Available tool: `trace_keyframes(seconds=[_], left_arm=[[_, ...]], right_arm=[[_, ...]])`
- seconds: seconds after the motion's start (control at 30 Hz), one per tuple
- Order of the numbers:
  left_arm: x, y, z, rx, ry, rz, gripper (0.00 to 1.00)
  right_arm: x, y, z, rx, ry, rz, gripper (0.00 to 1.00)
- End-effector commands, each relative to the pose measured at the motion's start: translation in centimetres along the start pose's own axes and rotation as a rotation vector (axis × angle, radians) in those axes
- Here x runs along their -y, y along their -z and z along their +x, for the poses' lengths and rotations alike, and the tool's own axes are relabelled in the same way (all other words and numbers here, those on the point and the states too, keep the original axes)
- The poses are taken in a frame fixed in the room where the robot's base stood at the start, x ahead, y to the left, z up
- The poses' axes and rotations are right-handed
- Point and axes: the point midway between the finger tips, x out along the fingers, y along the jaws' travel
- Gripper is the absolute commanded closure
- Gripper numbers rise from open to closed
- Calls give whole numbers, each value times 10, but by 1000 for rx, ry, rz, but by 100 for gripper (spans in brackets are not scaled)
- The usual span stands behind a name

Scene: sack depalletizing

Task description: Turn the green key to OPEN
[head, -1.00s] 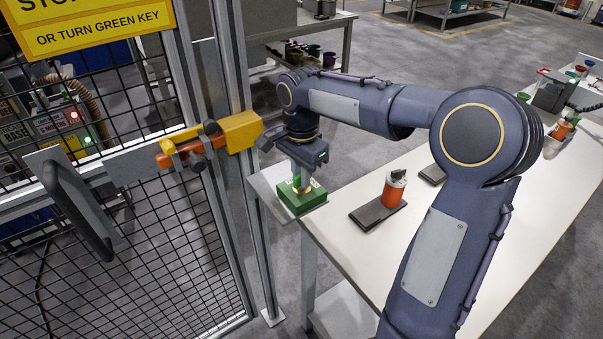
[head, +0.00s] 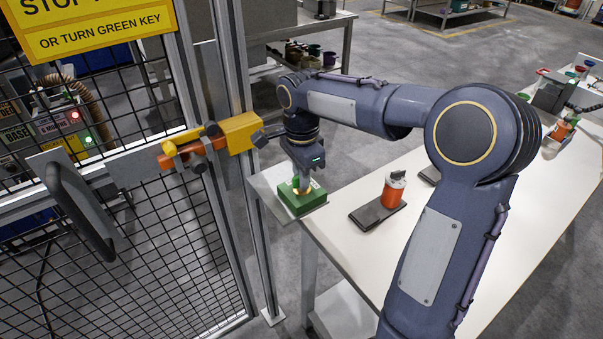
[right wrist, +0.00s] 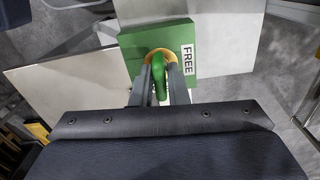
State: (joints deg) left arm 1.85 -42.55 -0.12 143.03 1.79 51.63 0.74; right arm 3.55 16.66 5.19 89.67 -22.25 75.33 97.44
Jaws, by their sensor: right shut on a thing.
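The green key box (head: 302,198) sits on a grey plate at the near-left corner of the white table. It also shows in the right wrist view (right wrist: 200,35), with a label reading FREE on its right side. The green key (right wrist: 159,76) stands in a yellow-orange ring on the box. My right gripper (head: 301,186) reaches down onto the box from above. In the right wrist view its two fingers (right wrist: 160,85) are shut on the green key, one on each side. An OPEN mark is not visible. My left gripper is not in view.
A mesh fence gate (head: 150,240) with an orange and yellow latch (head: 205,147) stands left of the box. An orange padlock-like device (head: 393,190) on a dark pad stands on the white table (head: 480,215). A yellow sign (head: 95,25) hangs top left.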

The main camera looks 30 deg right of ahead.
Motion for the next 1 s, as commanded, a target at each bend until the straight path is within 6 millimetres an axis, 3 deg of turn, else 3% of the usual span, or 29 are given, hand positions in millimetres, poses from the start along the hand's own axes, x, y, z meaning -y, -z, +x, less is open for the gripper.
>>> trace_keyframes(seconds=[0.27,0.3,0.5,0.8,1.0], left_arm=[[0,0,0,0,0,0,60],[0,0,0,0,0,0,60],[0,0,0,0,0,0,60],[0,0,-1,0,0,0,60],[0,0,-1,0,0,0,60]], right_arm=[[-1,0,4,0,-10,-27,100],[-1,0,4,-1,-10,-27,85],[-1,0,3,-1,-6,-26,61],[0,0,-2,-1,-1,-26,61],[0,0,-31,-1,3,-26,61]])
